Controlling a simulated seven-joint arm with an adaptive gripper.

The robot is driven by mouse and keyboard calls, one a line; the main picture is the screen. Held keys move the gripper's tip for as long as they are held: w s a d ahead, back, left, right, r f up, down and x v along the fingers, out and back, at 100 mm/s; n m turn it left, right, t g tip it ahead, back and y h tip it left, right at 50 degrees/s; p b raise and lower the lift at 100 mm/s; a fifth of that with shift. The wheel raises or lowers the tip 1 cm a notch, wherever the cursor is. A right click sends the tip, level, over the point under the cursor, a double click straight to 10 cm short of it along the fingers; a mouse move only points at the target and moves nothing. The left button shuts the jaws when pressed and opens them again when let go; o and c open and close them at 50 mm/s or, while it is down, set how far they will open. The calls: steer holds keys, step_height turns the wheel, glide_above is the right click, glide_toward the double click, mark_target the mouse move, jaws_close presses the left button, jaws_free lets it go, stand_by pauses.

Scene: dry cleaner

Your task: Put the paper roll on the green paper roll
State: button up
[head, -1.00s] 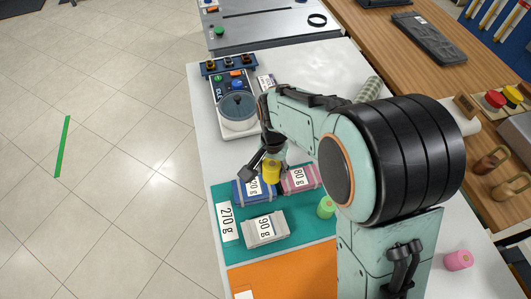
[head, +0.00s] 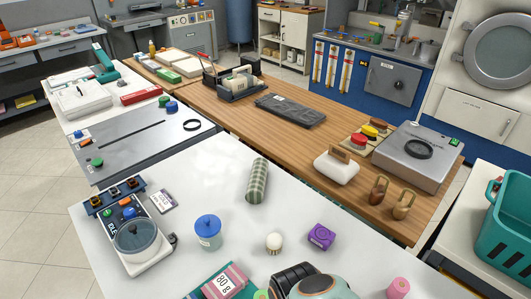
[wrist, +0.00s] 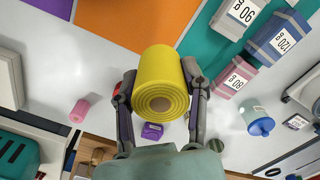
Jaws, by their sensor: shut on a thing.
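The yellow paper roll (wrist: 162,78) is held between the two fingers of my gripper (wrist: 160,72) in the wrist view, its round end with the core facing the camera. My gripper is outside the head view, where only part of my arm shows at the bottom. The green paper roll (head: 261,294) is just a sliver at the bottom edge of the head view, beside the pink 80 g pack (head: 224,282). I cannot make it out in the wrist view, so how far the held roll is from it cannot be told.
A pink roll (head: 398,288), a purple box (head: 321,236), a round brush (head: 274,241) and a blue-lidded jar (head: 208,230) stand on the white table (head: 205,182). Grey and blue packs (wrist: 280,38) lie on the teal mat (wrist: 205,40).

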steer(key=shift+w+d+r, duration=0.25)
steer(key=shift+r, duration=0.05)
steer(key=shift+w+f+m, duration=0.1)
steer(key=shift+w+m, duration=0.2)
steer(key=shift+w, duration=0.05)
steer(key=w+a+f, duration=0.3)
steer(key=w+f, duration=0.1)
steer(key=w, duration=0.4)
glide_above(262, 297)
steer(key=f, duration=0.5)
steer(key=shift+s+d+f, duration=0.1)
steer(key=shift+s, duration=0.15)
steer(key=shift+w+f, duration=0.2)
steer(key=shift+f, duration=1.55)
steer(key=shift+f, duration=0.2)
steer(key=o, duration=1.1)
steer(key=shift+o, duration=0.2)
